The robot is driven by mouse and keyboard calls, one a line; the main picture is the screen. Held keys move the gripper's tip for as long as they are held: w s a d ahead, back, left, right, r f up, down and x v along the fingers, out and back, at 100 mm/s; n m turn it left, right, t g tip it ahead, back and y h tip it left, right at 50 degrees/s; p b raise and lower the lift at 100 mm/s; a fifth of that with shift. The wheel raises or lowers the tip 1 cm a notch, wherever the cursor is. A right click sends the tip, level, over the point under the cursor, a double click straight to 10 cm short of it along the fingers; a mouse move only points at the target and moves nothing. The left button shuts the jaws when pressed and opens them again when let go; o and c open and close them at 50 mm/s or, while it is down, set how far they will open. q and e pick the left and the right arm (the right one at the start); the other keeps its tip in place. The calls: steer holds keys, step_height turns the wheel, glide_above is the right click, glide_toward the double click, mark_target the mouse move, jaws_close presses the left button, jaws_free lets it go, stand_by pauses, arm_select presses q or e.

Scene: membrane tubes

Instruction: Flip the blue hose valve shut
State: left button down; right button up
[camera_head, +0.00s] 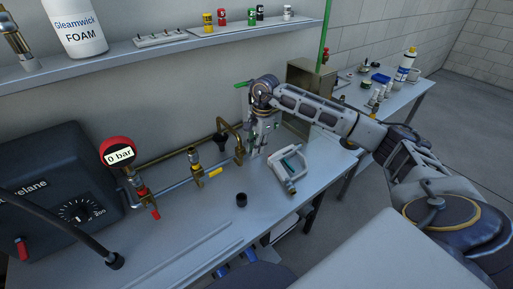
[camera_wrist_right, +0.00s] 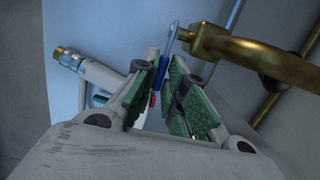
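My right gripper (camera_head: 253,152) reaches down at the right end of the brass pipework on the bench. In the right wrist view its green-padded fingers (camera_wrist_right: 165,78) close in on a slim blue lever (camera_wrist_right: 167,66), with a pad against each side. A pale metal strip runs up from the lever beside a curved brass pipe (camera_wrist_right: 255,52). I take this blue lever as the hose valve's handle. In the head view the arm and gripper hide it. My left gripper is out of view.
A gauge (camera_head: 117,151) reading 0 bar stands left on the pipe line, with red-handled and yellow-handled valves. A dark machine (camera_head: 60,185) fills the bench's left. A white handheld device (camera_head: 289,172) lies right of the gripper; a small black cup (camera_head: 241,200) stands in front.

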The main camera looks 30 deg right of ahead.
steer(key=shift+o, duration=1.3)
step_height(320, 180, up, 12)
steer(key=d, duration=0.1)
steer(key=shift+d, duration=0.4)
steer(key=shift+f, duration=0.15)
